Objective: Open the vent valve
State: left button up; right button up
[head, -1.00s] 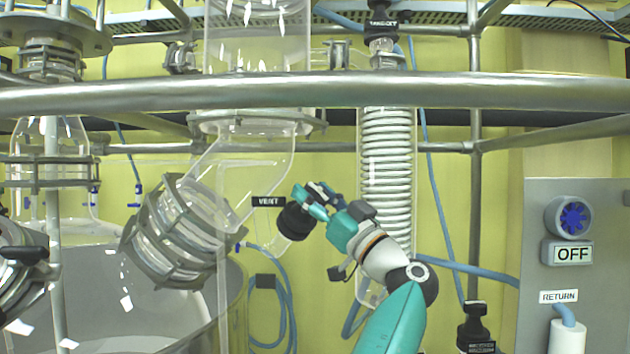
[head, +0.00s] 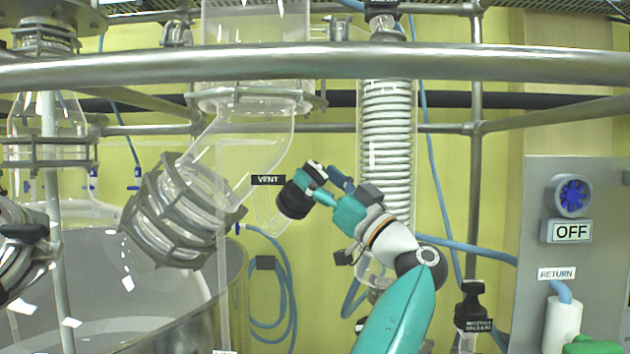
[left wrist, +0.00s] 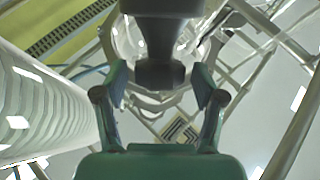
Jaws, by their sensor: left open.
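The black vent valve knob (head: 294,200) sits on a short glass branch beside the black VENT label (head: 268,180), under the bent glass pipe. My left gripper (head: 314,177) is at the knob's upper right side, with its teal fingers close around it. In the left wrist view, the dark knob (left wrist: 160,75) lies between the two open fingers, with space showing beside it. I cannot tell whether a finger touches it. My right gripper is not seen.
A steel rail (head: 330,62) crosses above the arm. A glass coil column (head: 388,130) stands right behind the gripper. A clamped glass flange (head: 180,212) is to the left. A grey panel with an OFF label (head: 572,231) stands at right. A green piece (head: 592,345) shows at bottom right.

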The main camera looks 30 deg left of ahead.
aim_at(323, 183)
pick_arm(q)
jog(key=b+v, duration=0.2)
jog(key=v, duration=0.3)
jog(key=shift+d+f+b, duration=0.15)
jog(key=shift+f+b, duration=0.05)
jog(key=shift+b, duration=0.2)
jog(key=shift+d+f, duration=0.15)
jog(key=shift+d, duration=0.35)
